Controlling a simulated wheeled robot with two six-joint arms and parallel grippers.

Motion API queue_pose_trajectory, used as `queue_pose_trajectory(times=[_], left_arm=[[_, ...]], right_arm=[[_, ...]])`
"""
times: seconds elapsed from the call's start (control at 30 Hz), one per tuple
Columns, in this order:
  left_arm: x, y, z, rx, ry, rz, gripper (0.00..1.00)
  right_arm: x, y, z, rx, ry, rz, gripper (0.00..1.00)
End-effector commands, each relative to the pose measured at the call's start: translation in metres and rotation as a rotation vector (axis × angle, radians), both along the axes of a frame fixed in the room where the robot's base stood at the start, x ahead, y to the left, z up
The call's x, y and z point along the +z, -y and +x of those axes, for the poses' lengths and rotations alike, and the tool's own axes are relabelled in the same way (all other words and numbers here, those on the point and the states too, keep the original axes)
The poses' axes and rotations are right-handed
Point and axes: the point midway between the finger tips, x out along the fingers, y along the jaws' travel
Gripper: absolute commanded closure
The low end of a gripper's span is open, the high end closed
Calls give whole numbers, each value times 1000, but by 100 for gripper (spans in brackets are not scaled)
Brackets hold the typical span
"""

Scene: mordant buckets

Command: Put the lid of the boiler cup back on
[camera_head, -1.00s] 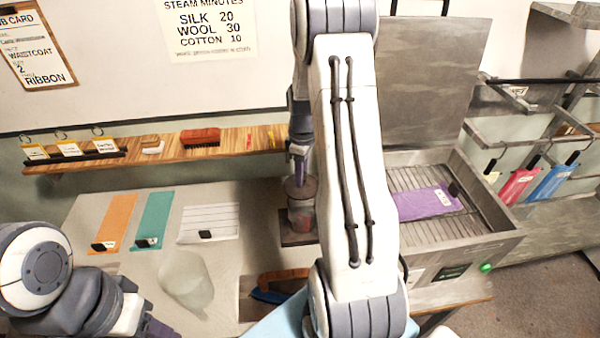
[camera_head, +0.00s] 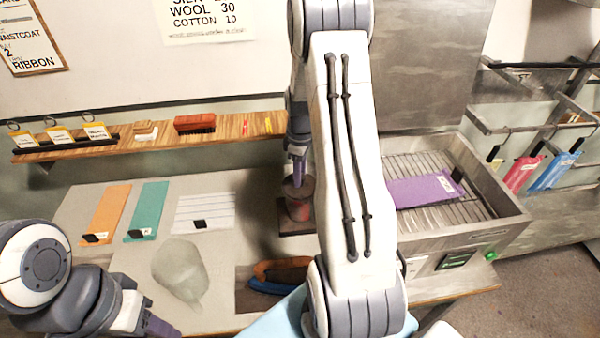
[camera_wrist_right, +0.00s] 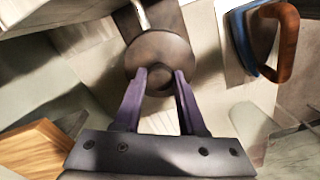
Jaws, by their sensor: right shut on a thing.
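The boiler cup (camera_head: 298,210), a small vessel with red in it, stands on a dark square base (camera_head: 288,230) left of my right arm in the head view. Its dark round lid (camera_head: 298,188) is at the cup's mouth; I cannot tell whether it is fully seated. My right gripper (camera_head: 297,165) is above the cup, pointing down. In the right wrist view the purple fingers (camera_wrist_right: 165,75) are shut on the knob of the lid (camera_wrist_right: 160,48), and the lid hides the cup. My left gripper (camera_head: 155,328) is at the bottom left, cut off by the frame edge.
A metal tray with a grate (camera_head: 430,215) holds purple cloth at right. A wooden shelf (camera_head: 230,128) runs behind.

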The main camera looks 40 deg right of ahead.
Motion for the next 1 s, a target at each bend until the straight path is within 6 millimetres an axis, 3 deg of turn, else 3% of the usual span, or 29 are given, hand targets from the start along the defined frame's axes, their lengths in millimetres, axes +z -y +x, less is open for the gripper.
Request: queue_pose_trajectory(times=[0.27,0.3,0.4,0.77,1.0], left_arm=[[-2,0,0,0,0,0,50],[-2,0,0,0,0,0,50],[-2,0,0,0,0,0,50],[-3,0,0,0,0,0,50],[-17,0,0,2,0,0,50]], right_arm=[[-5,-1,-1,0,-4,3,100],[-5,-1,-1,0,-5,3,56],[-5,-1,-1,0,-5,3,25],[0,0,0,-1,-1,1,25],[37,1,1,0,4,-2,25]])
